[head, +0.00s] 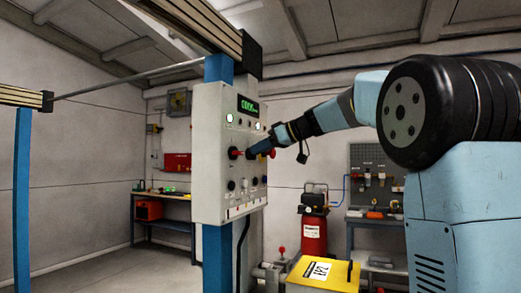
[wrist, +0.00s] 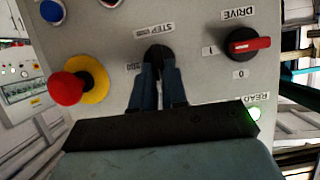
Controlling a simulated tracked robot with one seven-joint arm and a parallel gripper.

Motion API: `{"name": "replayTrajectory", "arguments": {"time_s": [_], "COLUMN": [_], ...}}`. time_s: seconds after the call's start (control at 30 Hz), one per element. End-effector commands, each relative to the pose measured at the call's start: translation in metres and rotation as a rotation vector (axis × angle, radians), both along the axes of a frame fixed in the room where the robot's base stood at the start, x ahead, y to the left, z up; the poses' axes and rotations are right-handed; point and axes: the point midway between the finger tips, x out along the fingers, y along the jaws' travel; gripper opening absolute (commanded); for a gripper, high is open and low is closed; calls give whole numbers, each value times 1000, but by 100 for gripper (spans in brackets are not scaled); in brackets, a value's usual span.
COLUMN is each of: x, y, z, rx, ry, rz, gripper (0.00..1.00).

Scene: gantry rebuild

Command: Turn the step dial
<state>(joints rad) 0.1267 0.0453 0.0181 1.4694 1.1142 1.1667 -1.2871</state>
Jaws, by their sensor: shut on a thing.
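The step dial (wrist: 157,53) is a dark knob under an upside-down STEP label in the wrist view. My gripper (wrist: 158,82) is shut on it, one finger on each side, and the fingers hide much of the knob. The dial's pointer and setting cannot be made out. In the head view my gripper (head: 250,152) reaches the front of the grey control panel (head: 209,150) from the right. There the dial is hidden behind the fingers.
In the wrist view, a red emergency stop (wrist: 67,88) on a yellow ring sits left of my fingers. A yellow box (head: 322,272) stands below my arm.

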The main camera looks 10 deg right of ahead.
Motion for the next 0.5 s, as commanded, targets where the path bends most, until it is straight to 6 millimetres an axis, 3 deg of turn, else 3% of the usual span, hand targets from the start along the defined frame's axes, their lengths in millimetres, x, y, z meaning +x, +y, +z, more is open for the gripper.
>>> {"name": "replayTrajectory", "arguments": {"time_s": [0.5], "x": [8], "y": [-4], "z": [-4], "rx": [214], "ry": [324], "rz": [0], "gripper": [0]}}
